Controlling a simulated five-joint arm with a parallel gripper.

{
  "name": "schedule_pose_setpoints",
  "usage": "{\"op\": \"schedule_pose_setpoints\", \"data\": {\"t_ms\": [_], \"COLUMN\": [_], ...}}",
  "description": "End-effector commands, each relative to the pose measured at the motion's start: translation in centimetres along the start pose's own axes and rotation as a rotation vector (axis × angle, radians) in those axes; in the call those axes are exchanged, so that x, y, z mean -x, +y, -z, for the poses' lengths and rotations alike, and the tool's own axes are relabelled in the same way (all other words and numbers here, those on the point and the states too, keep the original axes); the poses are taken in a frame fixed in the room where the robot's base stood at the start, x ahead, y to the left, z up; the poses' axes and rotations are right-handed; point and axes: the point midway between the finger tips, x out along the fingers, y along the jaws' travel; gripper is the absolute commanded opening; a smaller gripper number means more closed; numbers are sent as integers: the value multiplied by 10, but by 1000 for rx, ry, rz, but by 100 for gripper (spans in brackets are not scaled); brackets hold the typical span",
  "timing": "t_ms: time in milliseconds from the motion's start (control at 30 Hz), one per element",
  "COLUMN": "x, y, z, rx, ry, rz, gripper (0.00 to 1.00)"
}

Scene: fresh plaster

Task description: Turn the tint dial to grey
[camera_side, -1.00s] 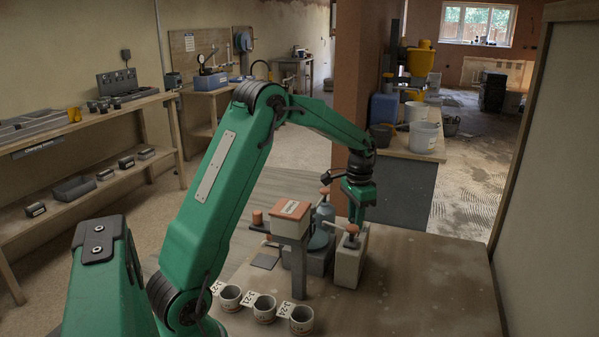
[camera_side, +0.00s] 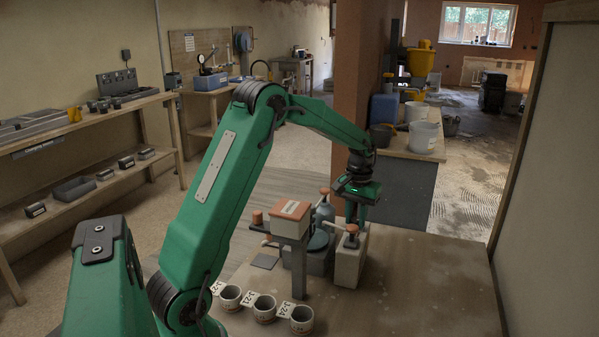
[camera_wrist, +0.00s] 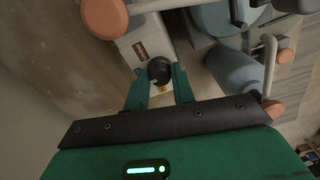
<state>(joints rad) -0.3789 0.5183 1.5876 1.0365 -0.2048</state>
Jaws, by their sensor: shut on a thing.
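A round black dial (camera_wrist: 160,70) sits on a pale grey block (camera_wrist: 139,41) in the wrist view. The block also shows in the side view (camera_side: 348,267), standing upright on the bench. My gripper (camera_wrist: 160,82) has its two green fingers on either side of the dial and is shut on it. In the side view my gripper (camera_side: 357,215) points down onto the block's top. A red label and a small yellow one show on the block, too small to read.
Left of the block stand a box on a post (camera_side: 291,222) and a grey-blue vessel (camera_side: 325,212). Several labelled cups (camera_side: 264,307) stand at the bench front. The bench's right side is clear.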

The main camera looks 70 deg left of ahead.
Motion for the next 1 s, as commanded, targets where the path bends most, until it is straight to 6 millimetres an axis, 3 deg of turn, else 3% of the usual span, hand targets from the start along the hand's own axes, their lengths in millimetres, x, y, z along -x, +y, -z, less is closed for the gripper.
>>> {"op": "schedule_pose_setpoints", "data": {"t_ms": [367, 400, 500, 1000], "x": [1, 1, 1, 10], "y": [0, 0, 0, 0], "z": [1, 1, 1, 1], "rx": [5, 5, 5, 5], "ry": [4, 4, 4, 3], "rz": [-1, -1, -1, -1], "gripper": [2, 29, 47, 47]}}
